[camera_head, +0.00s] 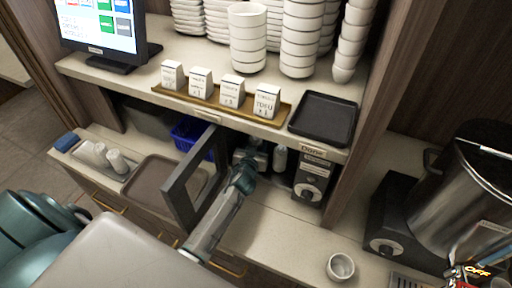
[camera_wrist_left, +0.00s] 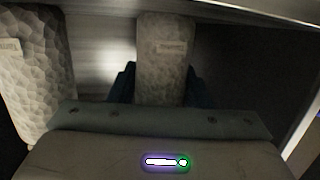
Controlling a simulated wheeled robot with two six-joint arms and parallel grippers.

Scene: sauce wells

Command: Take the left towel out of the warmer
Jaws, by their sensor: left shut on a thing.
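The towel warmer (camera_head: 312,178) is a dark box with a dial under the shelf, and its framed door (camera_head: 177,192) stands open to the left. My left gripper (camera_head: 251,158) is inside the warmer, at the left of its opening. It is shut on a pale rolled towel (camera_wrist_left: 165,55), which stands between the fingers in the left wrist view. The gripper hides most of this towel in the head view. Another white towel (camera_head: 279,158) stands just right of the gripper in the head view; the wrist view shows a second towel (camera_wrist_left: 30,75) at its left edge. My right gripper is not in view.
A brown tray (camera_head: 139,190) and a small tray of white rolls (camera_head: 105,158) lie left of the door. A shelf with bowls (camera_head: 248,40) and a dark tray (camera_head: 323,118) overhangs the warmer. A small bowl (camera_head: 341,267) stands on the counter right of my arm.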

